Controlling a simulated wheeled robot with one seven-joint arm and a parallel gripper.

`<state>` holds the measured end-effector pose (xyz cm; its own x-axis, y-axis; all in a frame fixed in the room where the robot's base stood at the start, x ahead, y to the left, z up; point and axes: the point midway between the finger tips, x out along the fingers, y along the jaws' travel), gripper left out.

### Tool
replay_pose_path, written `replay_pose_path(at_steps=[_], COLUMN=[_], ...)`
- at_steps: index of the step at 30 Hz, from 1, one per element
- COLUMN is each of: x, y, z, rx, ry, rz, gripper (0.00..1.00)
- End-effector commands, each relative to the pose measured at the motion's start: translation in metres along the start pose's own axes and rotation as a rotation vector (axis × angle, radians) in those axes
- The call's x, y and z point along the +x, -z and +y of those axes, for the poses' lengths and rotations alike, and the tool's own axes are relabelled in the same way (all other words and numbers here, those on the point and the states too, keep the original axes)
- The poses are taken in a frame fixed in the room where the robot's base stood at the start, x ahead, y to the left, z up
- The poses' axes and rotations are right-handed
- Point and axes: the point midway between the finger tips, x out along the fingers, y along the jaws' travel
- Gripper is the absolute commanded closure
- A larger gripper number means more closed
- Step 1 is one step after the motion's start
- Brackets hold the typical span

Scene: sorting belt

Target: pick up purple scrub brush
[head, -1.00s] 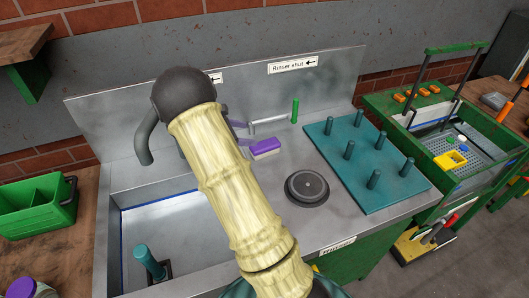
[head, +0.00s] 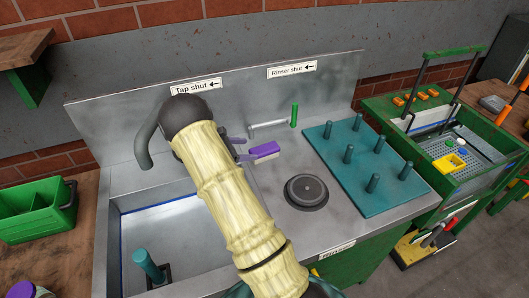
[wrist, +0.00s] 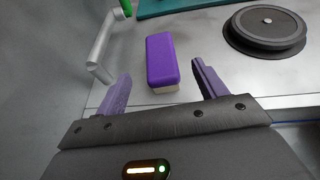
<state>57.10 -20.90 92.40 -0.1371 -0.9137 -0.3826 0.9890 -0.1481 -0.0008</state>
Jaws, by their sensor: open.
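The purple scrub brush (head: 264,149) lies on the metal counter beside the sink, with a pale bristle side below its purple top. In the wrist view the brush (wrist: 161,60) is ahead of and roughly between the open jaws of my gripper (wrist: 162,85). Its near end is close to the level of the fingertips, and neither finger clearly touches it. In the head view my gripper (head: 240,148) is just left of the brush, partly hidden by my arm.
A tap (head: 147,140) and sink basin (head: 165,230) are at the left. A rinser lever with a green handle (head: 294,115) stands behind the brush. A round dark disc (head: 306,191) and a teal peg board (head: 368,190) are to the right. Bare counter lies between.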

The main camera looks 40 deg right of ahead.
Motion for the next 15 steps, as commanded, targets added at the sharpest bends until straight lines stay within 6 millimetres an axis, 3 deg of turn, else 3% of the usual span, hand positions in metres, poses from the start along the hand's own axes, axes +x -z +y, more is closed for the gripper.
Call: replay_pose_path(at_steps=[1, 6, 15], x=[0.004, 0.026, 0.028], y=[0.008, 0.006, 0.007], z=[-0.001, 0.0, 0.0], rx=[-0.003, 0.001, 0.001], ry=[0.002, 0.001, 0.0], rz=[0.0, 0.0, 0.0], gripper=[0.29, 0.29, 0.29])
